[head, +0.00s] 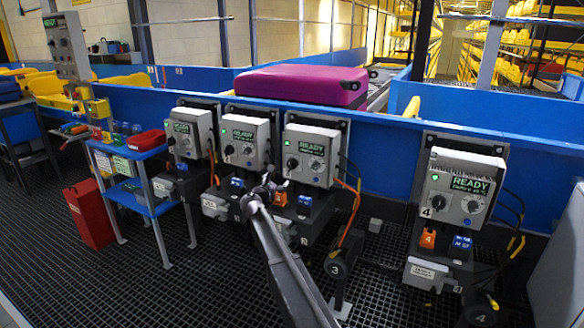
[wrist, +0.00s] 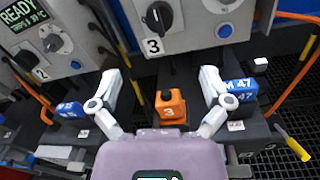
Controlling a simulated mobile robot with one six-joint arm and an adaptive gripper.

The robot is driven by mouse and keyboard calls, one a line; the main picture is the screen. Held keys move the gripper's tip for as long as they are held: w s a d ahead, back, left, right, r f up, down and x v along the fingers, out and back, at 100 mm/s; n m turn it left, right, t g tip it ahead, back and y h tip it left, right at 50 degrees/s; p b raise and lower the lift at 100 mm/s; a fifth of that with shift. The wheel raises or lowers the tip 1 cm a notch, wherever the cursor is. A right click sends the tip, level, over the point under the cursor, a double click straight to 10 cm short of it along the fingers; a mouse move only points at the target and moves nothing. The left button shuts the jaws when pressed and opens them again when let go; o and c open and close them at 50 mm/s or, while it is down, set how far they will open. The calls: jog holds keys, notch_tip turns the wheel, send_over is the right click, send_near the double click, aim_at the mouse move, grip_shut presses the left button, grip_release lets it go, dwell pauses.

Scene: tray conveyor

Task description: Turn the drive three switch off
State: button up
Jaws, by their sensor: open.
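The drive three control box (head: 312,155) is grey with a green READY display and a black rotary knob (head: 291,163). Below the box is an orange block (wrist: 171,107) marked 3 with a dark top, also in the head view (head: 281,198). My gripper (wrist: 160,84) is open, its fingers on either side of the orange block in the picture, apart from it. My gripper (head: 265,188) partly hides the lower unit in the head view.
Similar boxes stand left of drive three, and drive four (head: 463,187) stands right. Blue connectors (wrist: 238,91) flank the orange block. An orange cable (head: 350,215) hangs right of drive three. A magenta suitcase (head: 303,86) lies behind the blue conveyor wall.

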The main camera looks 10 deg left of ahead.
aim_at(290, 166)
jog(key=shift+w, duration=0.15)
jog(key=x, duration=1.3)
jog(key=shift+w+d, duration=0.1)
jog(key=shift+w, duration=0.15)
jog(key=c, duration=1.2)
